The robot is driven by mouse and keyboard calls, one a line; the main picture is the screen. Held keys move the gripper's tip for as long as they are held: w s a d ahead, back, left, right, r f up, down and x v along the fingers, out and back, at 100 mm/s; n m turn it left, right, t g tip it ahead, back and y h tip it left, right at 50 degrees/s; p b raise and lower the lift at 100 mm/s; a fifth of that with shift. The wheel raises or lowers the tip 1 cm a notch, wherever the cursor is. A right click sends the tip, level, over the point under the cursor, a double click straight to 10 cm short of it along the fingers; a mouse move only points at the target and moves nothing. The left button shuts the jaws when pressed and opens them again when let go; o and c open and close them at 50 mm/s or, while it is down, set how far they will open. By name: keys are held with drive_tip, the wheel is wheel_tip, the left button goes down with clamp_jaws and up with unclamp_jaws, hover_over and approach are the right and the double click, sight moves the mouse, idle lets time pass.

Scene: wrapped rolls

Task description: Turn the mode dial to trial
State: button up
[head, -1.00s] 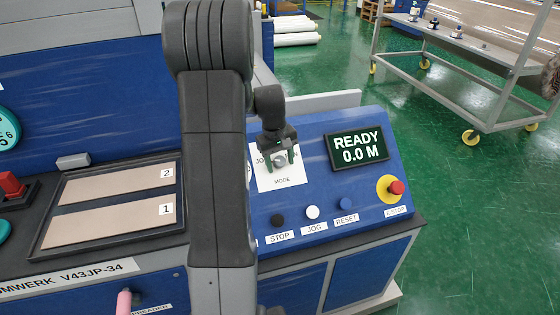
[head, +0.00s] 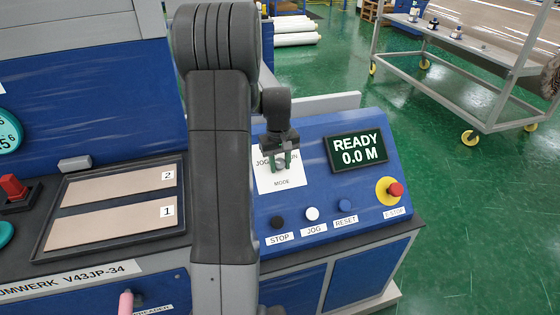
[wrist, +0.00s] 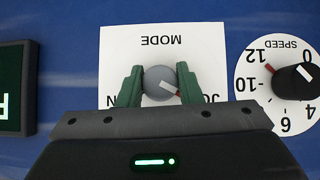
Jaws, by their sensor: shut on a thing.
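The mode dial is a round grey knob (wrist: 155,79) on a white card (wrist: 205,50) marked MODE, on the sloped blue panel. My gripper (wrist: 160,86) is shut on the knob, one green finger on each side. In the head view the knob (head: 281,163) sits between the fingertips. My gripper covers the middle of the card's upper edge, so any label there is hidden; no "trial" label shows.
A speed dial (wrist: 290,76) is beside the mode card. The display (head: 358,149) reads READY 0.0 M. STOP (head: 277,222), JOG (head: 312,214) and RESET (head: 344,205) buttons lie below, with a red E-stop (head: 396,189) at the right.

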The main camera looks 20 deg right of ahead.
drive_tip(key=shift+d+r+m+y+p, duration=0.1)
drive_tip(key=shift+r+m+y+p, duration=0.1)
drive_tip(key=shift+m+y+p, duration=0.65)
drive_tip(key=m+t+y, duration=0.1)
drive_tip(key=m+y, duration=0.1)
drive_tip(key=m, duration=0.1)
drive_tip(key=shift+f+p, duration=0.1)
drive_tip(key=shift+p, duration=0.2)
drive_tip(key=m+t+y, duration=0.2)
drive_tip(key=m+y, duration=0.1)
drive_tip(key=m, duration=0.2)
drive_tip(key=o, duration=1)
drive_tip(key=shift+f, duration=0.1)
drive_tip(key=b+v, duration=0.1)
drive_tip(key=v, duration=1.3)
drive_tip(key=shift+s+f, duration=0.15)
drive_tip(key=shift+s, duration=0.05)
